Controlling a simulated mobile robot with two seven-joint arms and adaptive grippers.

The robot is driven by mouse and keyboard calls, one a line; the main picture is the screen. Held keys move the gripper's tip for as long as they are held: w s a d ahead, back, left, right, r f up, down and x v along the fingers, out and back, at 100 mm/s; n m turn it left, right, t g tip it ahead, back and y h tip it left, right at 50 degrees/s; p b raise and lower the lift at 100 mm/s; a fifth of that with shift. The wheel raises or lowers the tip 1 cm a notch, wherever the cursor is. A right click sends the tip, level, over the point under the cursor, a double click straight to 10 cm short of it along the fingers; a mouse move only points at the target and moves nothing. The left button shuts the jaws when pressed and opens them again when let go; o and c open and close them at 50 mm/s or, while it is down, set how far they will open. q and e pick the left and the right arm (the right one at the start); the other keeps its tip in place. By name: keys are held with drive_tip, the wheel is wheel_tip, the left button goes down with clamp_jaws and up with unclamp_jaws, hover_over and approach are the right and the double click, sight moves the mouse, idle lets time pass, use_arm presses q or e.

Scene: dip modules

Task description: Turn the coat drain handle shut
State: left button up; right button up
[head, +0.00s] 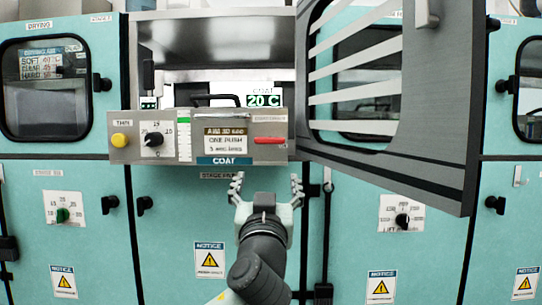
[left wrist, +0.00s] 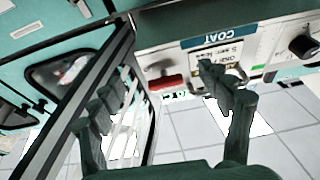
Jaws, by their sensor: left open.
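The coat drain handle is a red lever (head: 268,140) on the right part of the grey COAT panel (head: 215,172). It lies about level, with tiny red lettering at its right end. In the left wrist view the red lever (left wrist: 167,83) shows between my fingers. My left gripper (head: 267,185) is open and empty. It is below the panel's lower edge in the head view, its fingers pointing up under the lever. I see no contact with the lever; the exact gap cannot be told. My right gripper is not in view.
A dark-framed, slatted door (head: 400,160) stands open right of the panel. The panel also carries a yellow button (head: 119,140), a black knob (head: 154,139) and a sign card (head: 226,139). Teal cabinets with small knobs and notices stand on both sides.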

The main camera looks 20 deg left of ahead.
use_arm(q)
drive_tip(key=t, duration=0.1)
approach(269, 143)
drive_tip(key=w+r, duration=0.2)
drive_tip(key=x, duration=0.2)
drive_tip(key=p+x, duration=0.1)
drive_tip(key=x, duration=0.1)
drive_tip(key=p+x, duration=0.1)
drive_tip(key=x, duration=0.1)
drive_tip(key=shift+w+a+f, duration=0.2)
drive_tip(key=shift+a+f, duration=0.1)
drive_tip(key=shift+w+a, duration=0.1)
drive_tip(key=shift+w, duration=0.25)
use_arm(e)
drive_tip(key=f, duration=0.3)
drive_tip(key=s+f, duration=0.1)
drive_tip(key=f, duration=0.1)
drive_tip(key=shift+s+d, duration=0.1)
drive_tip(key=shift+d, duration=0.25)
use_arm(q)
drive_tip(key=shift+c, duration=0.4)
drive_tip(key=c, duration=1.1)
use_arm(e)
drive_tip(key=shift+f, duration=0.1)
